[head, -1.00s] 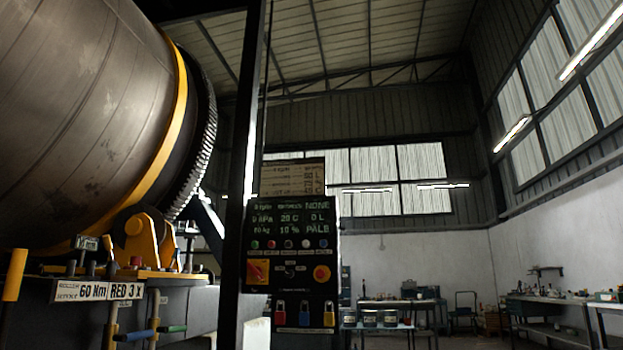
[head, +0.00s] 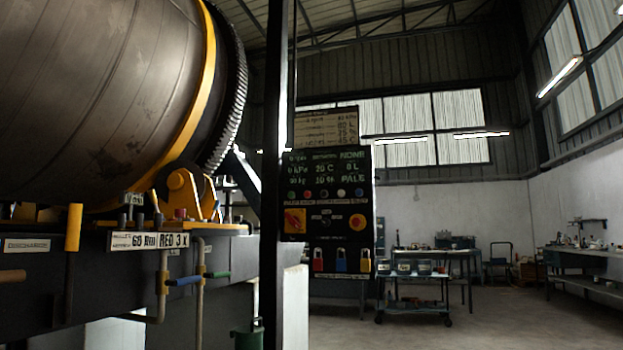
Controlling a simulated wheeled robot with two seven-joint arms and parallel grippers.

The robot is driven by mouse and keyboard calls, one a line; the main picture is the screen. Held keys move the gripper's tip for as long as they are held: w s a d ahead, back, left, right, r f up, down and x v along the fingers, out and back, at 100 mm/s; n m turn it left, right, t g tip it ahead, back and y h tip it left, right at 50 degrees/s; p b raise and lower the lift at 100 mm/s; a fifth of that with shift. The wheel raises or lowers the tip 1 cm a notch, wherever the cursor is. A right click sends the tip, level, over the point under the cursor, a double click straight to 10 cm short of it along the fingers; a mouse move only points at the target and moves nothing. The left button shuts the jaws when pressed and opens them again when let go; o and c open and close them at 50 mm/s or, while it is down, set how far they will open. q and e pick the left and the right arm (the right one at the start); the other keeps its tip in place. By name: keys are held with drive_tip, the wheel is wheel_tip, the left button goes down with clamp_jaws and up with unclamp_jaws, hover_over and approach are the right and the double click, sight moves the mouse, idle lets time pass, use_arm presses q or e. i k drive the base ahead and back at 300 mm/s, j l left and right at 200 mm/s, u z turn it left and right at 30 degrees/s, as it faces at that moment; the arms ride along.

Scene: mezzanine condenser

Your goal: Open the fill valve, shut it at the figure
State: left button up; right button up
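A black control panel (head: 328,240) on a dark post carries a green readout; I make out 20 C, 0 L and PALE, with other entries blurred. Below the readout are a row of coloured buttons, a red-on-yellow switch (head: 295,220) and a red round button (head: 357,222). Pipes at the lower left carry a blue handle (head: 184,281) and a green handle (head: 217,275). A yellow upright handle (head: 73,227) and a brownish-orange handle (head: 12,275) are further left. I cannot tell which one is the fill valve. Neither of my grippers is in view.
A large grey drum (head: 100,90) with a yellow band and toothed ring fills the upper left. Red, blue and yellow padlocks hang under the panel. A cart (head: 414,306) and a workbench (head: 590,284) stand behind, right. The floor at lower right (head: 480,335) is clear.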

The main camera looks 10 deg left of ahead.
sight(192, 279)
drive_tip(key=i+j+z, duration=0.1)
drive_tip(key=i+j, duration=0.8)
drive_tip(key=i, duration=0.1)
